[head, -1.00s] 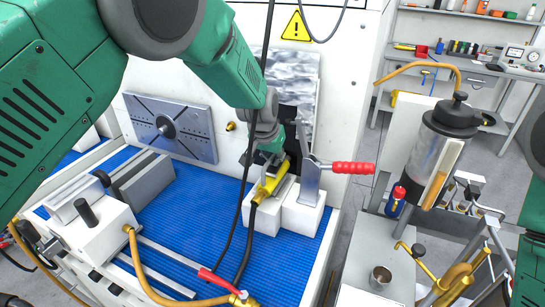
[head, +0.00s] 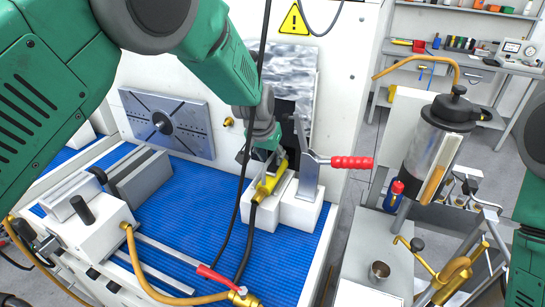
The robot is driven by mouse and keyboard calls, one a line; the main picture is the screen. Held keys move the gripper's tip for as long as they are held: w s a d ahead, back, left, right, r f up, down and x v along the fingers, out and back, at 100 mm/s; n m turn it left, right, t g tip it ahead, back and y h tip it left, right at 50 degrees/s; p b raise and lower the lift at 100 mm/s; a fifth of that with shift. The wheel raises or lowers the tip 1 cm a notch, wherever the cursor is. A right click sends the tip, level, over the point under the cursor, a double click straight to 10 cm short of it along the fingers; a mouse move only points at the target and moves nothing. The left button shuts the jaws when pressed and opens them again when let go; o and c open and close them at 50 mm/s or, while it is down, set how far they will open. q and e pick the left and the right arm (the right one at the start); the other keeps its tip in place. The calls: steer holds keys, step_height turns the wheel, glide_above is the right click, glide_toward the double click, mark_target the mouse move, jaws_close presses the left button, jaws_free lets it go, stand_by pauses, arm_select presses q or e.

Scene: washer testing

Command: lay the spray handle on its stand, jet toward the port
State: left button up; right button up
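The yellow spray handle (head: 265,188), with a black hose at its near end, lies at the white stand blocks (head: 301,206) on the blue mat. Its far end points up and away, toward the dark opening (head: 286,112) in the white wall, which looks like the port. My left gripper (head: 273,166) is down at the far part of the handle. Its fingertips are small and partly hidden, so I cannot tell whether they are closed on it or whether the handle rests fully on the block. My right gripper is out of view; only green parts of my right arm show.
A metal lever with a red grip (head: 352,162) stands just right of the handle. A grey vise (head: 142,180) sits on the blue mat (head: 190,228) at left. A black hose runs up past my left arm. A clear-bodied canister (head: 436,150) stands at right.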

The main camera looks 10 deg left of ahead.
arm_select(q)
steer(key=v, duration=1.1)
steer(key=shift+d+r, duration=0.2)
steer(key=shift+d, duration=0.15)
steer(key=shift+s+a+r, duration=0.15)
